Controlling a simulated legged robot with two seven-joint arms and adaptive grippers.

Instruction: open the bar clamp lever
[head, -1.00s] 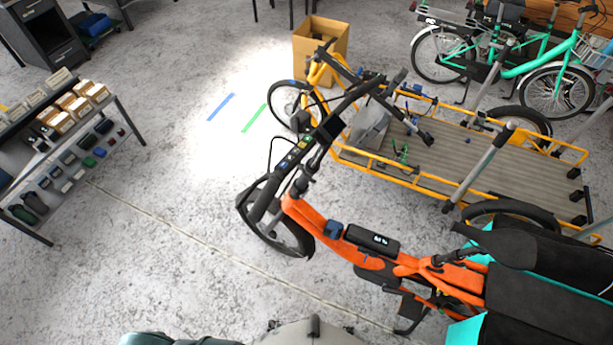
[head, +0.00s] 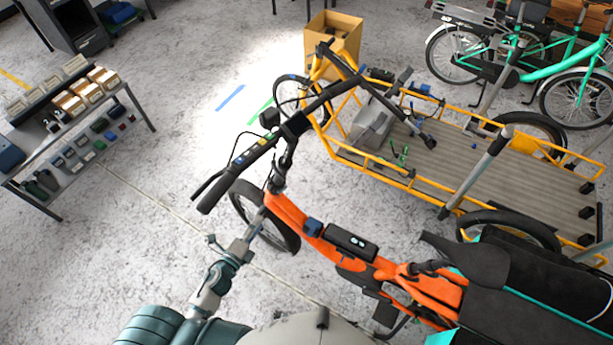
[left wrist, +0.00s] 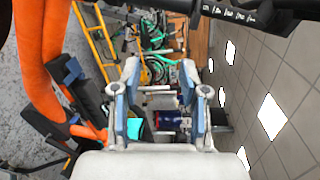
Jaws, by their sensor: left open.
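The orange cargo bike (head: 290,212) stands in the middle of the head view. Its dark handlebar (head: 262,150) has coloured buttons along it, and the stem (head: 280,175) runs down to the orange frame. I cannot make out the bar clamp lever clearly; it would be small and dark around the stem. My left gripper (head: 260,215) comes up from below, just beside the stem and front wheel, below the handlebar. In the left wrist view the gripper (left wrist: 162,90) is open, with nothing between its fingers. The orange frame is at its left and the handlebar (left wrist: 245,15) at its top right. My right gripper is not in view.
A yellow cargo bike (head: 365,165) with a wooden deck stands behind the orange one. A cardboard box (head: 340,38) and green bikes (head: 540,65) are at the back. A shelf (head: 100,135) with small parts is at the left. The floor between is clear.

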